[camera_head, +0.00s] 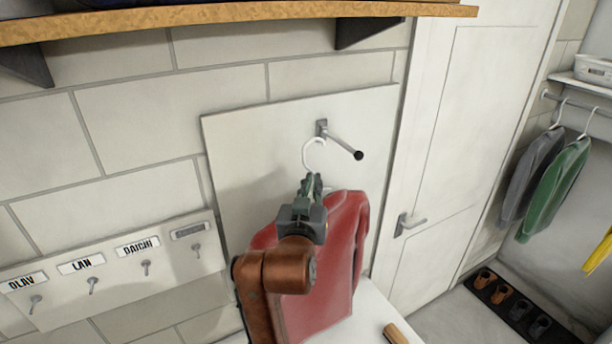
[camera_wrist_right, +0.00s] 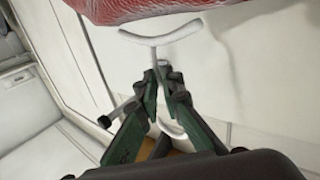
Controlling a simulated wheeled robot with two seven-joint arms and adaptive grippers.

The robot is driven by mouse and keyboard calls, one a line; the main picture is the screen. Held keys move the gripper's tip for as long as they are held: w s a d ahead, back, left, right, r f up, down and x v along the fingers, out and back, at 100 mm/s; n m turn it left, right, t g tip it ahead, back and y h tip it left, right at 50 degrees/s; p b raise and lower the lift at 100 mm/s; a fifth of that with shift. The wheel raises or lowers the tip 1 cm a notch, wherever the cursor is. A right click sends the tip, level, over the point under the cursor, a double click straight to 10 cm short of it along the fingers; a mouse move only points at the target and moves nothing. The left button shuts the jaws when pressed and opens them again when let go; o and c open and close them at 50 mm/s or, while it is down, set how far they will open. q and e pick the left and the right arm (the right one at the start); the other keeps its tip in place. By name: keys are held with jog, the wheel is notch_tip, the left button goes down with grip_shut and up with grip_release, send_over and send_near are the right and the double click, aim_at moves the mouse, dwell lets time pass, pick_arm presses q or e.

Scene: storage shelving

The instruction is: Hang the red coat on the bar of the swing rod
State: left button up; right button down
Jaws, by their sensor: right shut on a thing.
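The red coat (camera_head: 335,225) hangs from a white hanger, whose hook (camera_head: 314,150) points up. The swing rod's bar (camera_head: 342,145) is a short grey rod with a black tip, sticking out from a pale wall panel. My right gripper (camera_head: 312,186) is shut on the hanger's neck, just below the hook. The hook appears close to the bar, at its left; I cannot tell whether they touch. In the right wrist view, the hanger (camera_wrist_right: 158,38) and the coat's red edge (camera_wrist_right: 140,10) show beyond the fingers, and the bar's black tip (camera_wrist_right: 105,121) is beside them. My left gripper is out of view.
A wooden shelf (camera_head: 230,12) with dark brackets runs above. A board with named hooks (camera_head: 120,265) is at the lower left. A white door (camera_head: 470,130) stands right of the panel. Beyond it hang a grey coat (camera_head: 530,170) and a green coat (camera_head: 553,190), with shoes (camera_head: 515,305) below.

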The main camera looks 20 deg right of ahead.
jog(key=shift+d+r, duration=0.1)
pick_arm(q)
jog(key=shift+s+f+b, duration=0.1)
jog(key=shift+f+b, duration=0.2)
jog(key=shift+b, duration=0.05)
pick_arm(e)
jog(key=d+f, duration=0.2)
jog(key=d, duration=0.6)
jog(key=shift+w+d, duration=0.2)
jog(key=shift+d, duration=0.15)
dwell(0.4)
